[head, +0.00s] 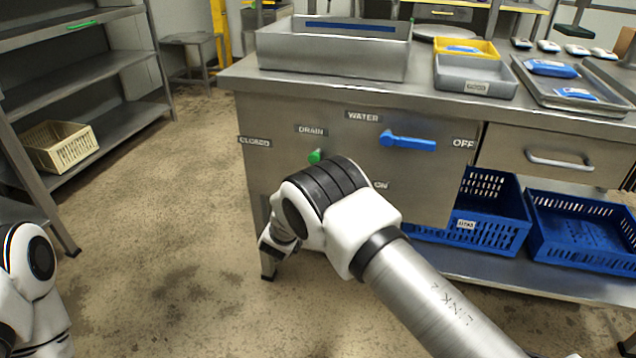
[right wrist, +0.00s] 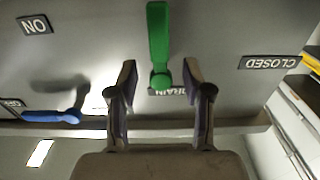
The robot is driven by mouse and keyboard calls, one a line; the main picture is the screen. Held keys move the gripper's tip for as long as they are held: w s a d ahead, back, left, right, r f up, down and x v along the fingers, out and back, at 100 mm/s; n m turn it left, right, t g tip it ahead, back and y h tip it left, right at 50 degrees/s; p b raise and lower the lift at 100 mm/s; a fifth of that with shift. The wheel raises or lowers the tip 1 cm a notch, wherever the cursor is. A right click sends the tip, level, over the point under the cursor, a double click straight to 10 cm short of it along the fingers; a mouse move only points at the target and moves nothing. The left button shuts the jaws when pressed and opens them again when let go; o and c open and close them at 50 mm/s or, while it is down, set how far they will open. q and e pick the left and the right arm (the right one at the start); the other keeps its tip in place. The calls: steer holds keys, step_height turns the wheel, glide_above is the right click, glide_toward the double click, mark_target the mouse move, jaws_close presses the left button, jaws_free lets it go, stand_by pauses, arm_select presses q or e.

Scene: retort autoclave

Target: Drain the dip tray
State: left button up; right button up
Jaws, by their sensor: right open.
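The dip tray (head: 335,65) is a metal basin on the counter, with a blue strip inside it. Below it on the cabinet front is the green drain handle (head: 315,157), under the DRAIN label (head: 311,131). My arm hides most of it in the head view. In the right wrist view, which is upside down, the green handle (right wrist: 158,45) runs from its pivot to the top edge, away from the CLOSED label (right wrist: 283,62). My right gripper (right wrist: 160,75) is open, its fingers either side of the handle's pivot end. My left gripper is out of view.
A blue water lever (head: 408,141) points right toward OFF. Grey and yellow bins (head: 475,77) and a metal tray (head: 530,82) stand on the counter. Blue crates (head: 580,230) sit on the shelf below. The floor at left is clear before the rack (head: 90,75).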

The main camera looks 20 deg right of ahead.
steer(key=x, duration=0.1)
steer(key=b+x, duration=0.1)
steer(key=x, duration=0.3)
steer(key=shift+f, duration=0.35)
steer(key=shift+w+d+r, duration=0.2)
steer(key=shift+w+d, duration=0.1)
steer(key=shift+w, duration=0.05)
jaws_close()
